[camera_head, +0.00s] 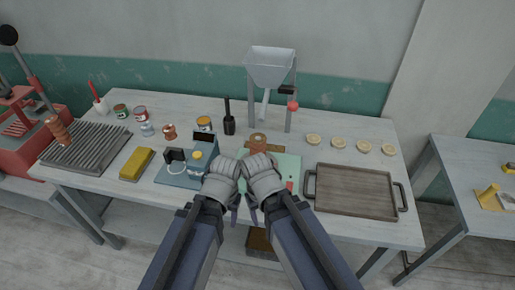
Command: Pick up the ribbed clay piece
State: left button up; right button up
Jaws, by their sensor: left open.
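My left gripper (235,213) is small and dark, below the folded grey wrists at the table's front edge, open and far to the right of that piece. My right gripper (252,213) is close beside it, mostly hidden by my arm; its jaws cannot be made out. Nothing shows in either gripper.
A red machine (22,125) stands left of the rack. A yellow block (136,164), cans (140,113) and a blue device (188,170) lie between. A hopper stand (269,68) is at the back, a brown tray (354,191) at right. Several pale discs (338,143) lie behind the tray.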

aim_at(258, 152)
jog(key=k+j+z, duration=0.15)
jog(key=z, duration=0.2)
jog(key=k+j+z, duration=0.15)
jog(key=j+z, duration=0.2)
jog(key=k+j+z, duration=0.2)
jog(key=z, duration=0.15)
